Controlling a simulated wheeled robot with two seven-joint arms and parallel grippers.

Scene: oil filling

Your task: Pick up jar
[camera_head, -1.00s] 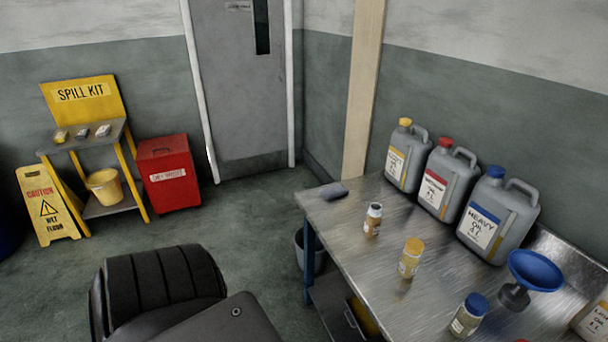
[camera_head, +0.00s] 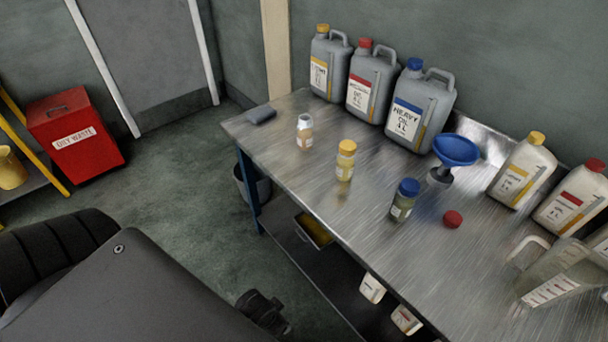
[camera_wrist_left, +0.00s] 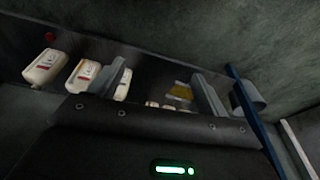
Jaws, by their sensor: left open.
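Three small jars stand upright on the metal workbench (camera_head: 330,190). One jar has a pale top (camera_head: 304,132), one has a yellow lid (camera_head: 346,160) and one has a blue lid (camera_head: 404,200). A loose red lid (camera_head: 453,219) lies on the bench beside the blue-lidded jar. My left arm fills the lower left of the head view, and a dark end part of it shows low beside the bench. In the left wrist view my left gripper (camera_wrist_left: 160,74) is open, fingers apart, facing the lower shelf with nothing between them. My right gripper is out of view.
Grey oil cans (camera_head: 419,105) line the back of the bench. A blue funnel (camera_head: 456,150), white bottles (camera_head: 523,170) and a clear jug (camera_head: 555,272) are to the right. The lower shelf holds a yellow tray (camera_head: 314,229) and white containers (camera_head: 372,288). A red bin (camera_head: 75,138) stands left.

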